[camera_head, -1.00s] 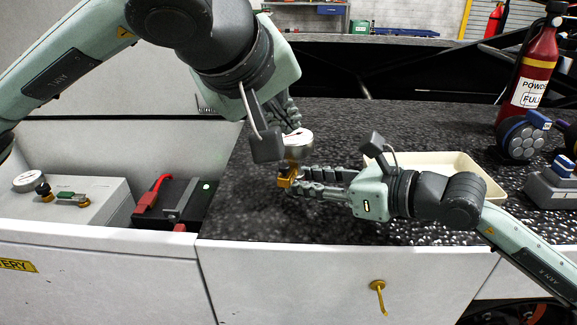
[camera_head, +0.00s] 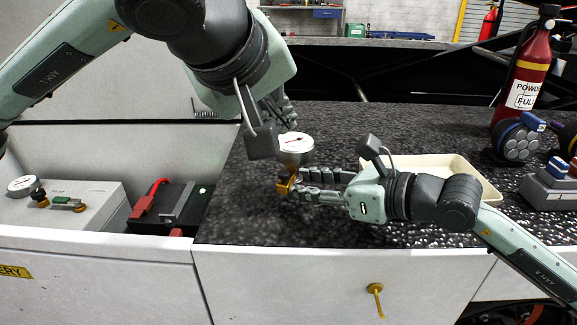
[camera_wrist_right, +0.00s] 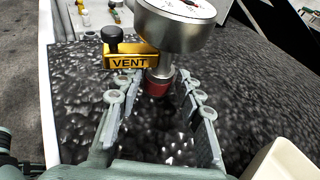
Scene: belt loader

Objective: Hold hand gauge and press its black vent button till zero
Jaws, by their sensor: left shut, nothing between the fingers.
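The hand gauge (camera_head: 295,146) has a round white dial, a silver case and a brass block. It is upright over the dark counter, its needle reading too small to tell. In the right wrist view, the brass block (camera_wrist_right: 130,62) is marked VENT and carries the black vent button (camera_wrist_right: 113,38). My right gripper (camera_head: 300,186) has its fingers on both sides of the gauge's lower body and holds it. The red collar (camera_wrist_right: 158,85) shows between these fingers. My left gripper (camera_head: 283,112) is shut and empty, just behind and above the dial, partly hidden by its own wrist.
A cream tray (camera_head: 482,180) lies behind my right wrist. A red fire extinguisher (camera_head: 522,85) and blue-grey devices (camera_head: 517,143) stand at the right. A grey box with another gauge (camera_head: 90,210) and a black-and-red unit (camera_head: 165,208) sit in the left recess.

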